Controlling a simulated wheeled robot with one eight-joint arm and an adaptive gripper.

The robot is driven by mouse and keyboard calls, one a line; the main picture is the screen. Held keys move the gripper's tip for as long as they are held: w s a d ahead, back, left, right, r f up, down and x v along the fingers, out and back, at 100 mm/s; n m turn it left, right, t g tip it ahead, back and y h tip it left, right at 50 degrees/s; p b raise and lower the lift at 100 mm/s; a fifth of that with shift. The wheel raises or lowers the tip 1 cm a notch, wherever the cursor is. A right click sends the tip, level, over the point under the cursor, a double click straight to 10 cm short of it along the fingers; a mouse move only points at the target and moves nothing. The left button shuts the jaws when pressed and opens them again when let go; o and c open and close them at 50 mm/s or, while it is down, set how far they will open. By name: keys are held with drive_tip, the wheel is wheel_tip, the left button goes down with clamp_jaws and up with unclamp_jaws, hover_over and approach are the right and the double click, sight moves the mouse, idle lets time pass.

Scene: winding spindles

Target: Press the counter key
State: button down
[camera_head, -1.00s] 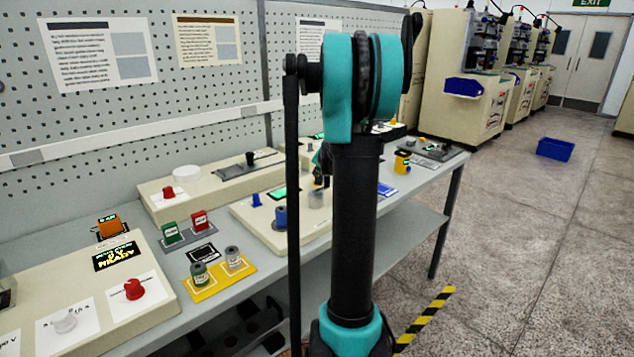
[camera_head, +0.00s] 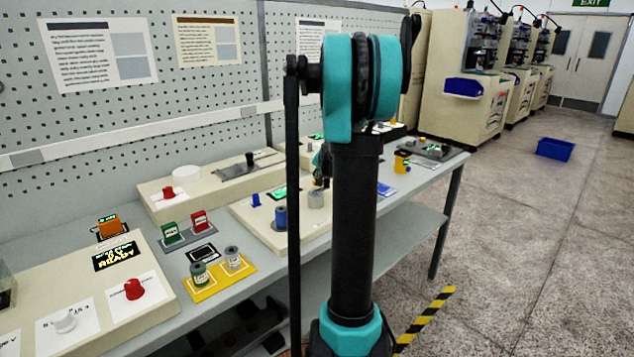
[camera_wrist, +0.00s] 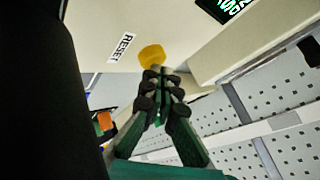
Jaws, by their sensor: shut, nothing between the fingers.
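In the wrist view, a round yellow key (camera_wrist: 152,54) sits on a cream panel beside a label reading RESET (camera_wrist: 122,47). A dark counter display (camera_wrist: 222,8) with green digits is on the same panel, at the top edge. My gripper (camera_wrist: 158,76) is shut and empty, its fingertips right at the yellow key and overlapping its edge in the picture. I cannot tell whether they touch it. In the head view my arm hides most of the gripper and the key is not clear.
The bench holds cream consoles, a red knob (camera_head: 133,289), an orange block (camera_head: 109,226), and a yellow tray (camera_head: 205,293) with spools. A pegboard wall (camera_head: 200,100) stands behind. A blue bin (camera_head: 555,148) lies on the open floor at right.

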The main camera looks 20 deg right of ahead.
drive_tip(key=shift+s+a+f, duration=0.2)
drive_tip(key=shift+a+f, duration=0.1)
drive_tip(key=shift+f, duration=0.2)
idle(0.7)
drive_tip(key=shift+r, duration=0.15)
drive_tip(key=shift+a+r, duration=0.3)
drive_tip(key=shift+r, duration=0.4)
drive_tip(key=shift+w+r, duration=0.1)
drive_tip(key=shift+d+r, duration=0.15)
drive_tip(key=shift+r, duration=1.1)
drive_tip(key=shift+d+r, duration=0.1)
drive_tip(key=shift+r, duration=1.15)
